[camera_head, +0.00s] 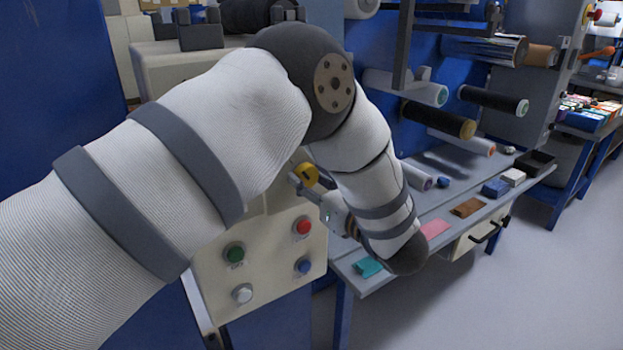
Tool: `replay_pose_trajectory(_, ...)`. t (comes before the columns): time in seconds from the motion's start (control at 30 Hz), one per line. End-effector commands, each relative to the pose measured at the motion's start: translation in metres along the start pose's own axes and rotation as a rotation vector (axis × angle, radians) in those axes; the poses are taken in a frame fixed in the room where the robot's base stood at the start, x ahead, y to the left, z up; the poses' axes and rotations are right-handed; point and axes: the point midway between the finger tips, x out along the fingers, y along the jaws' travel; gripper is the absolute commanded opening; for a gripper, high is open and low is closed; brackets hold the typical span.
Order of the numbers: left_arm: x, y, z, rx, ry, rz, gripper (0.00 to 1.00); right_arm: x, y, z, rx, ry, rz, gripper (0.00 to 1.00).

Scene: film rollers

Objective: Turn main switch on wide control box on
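The wide control box (265,268) is the cream panel at lower centre, partly hidden behind my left arm. On its face are a green button (234,254), a red button (303,226), a white button (242,294) and a blue button (303,267). A round yellow knob with a dark mark, seemingly the main switch (308,172), shows above the red button. My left gripper (301,187) points left, with its grey fingers close beside or at the knob; contact cannot be told. Its fingers are small and partly hidden. My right gripper is not in view.
A grey shelf (375,285) with small coloured blocks and a drawer runs to the right of the box. Film rollers (440,118) stick out from the blue machine above it. Open floor (500,300) lies at the lower right.

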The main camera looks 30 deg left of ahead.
Motion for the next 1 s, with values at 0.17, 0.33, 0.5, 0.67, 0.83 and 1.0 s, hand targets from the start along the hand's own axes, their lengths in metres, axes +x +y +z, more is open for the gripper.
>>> replay_pose_trajectory(0.17,0.0,0.0,0.0,0.005,0.0,0.0,0.14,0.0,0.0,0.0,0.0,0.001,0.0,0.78)
replay_pose_trajectory(0.33,0.0,0.0,0.001,0.046,-0.001,0.0,0.14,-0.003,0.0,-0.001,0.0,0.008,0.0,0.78)
replay_pose_trajectory(0.5,0.0,0.0,0.002,0.144,-0.001,0.0,0.14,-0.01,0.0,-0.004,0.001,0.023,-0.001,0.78)
replay_pose_trajectory(0.67,0.0,0.0,0.003,0.283,0.0,0.001,0.14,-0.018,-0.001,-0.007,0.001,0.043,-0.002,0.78)
replay_pose_trajectory(0.83,0.0,-0.001,0.003,0.445,0.0,0.001,0.14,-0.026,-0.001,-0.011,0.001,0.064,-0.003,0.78)
replay_pose_trajectory(1.0,0.0,-0.001,0.002,0.607,0.001,0.001,0.14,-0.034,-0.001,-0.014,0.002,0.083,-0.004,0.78)
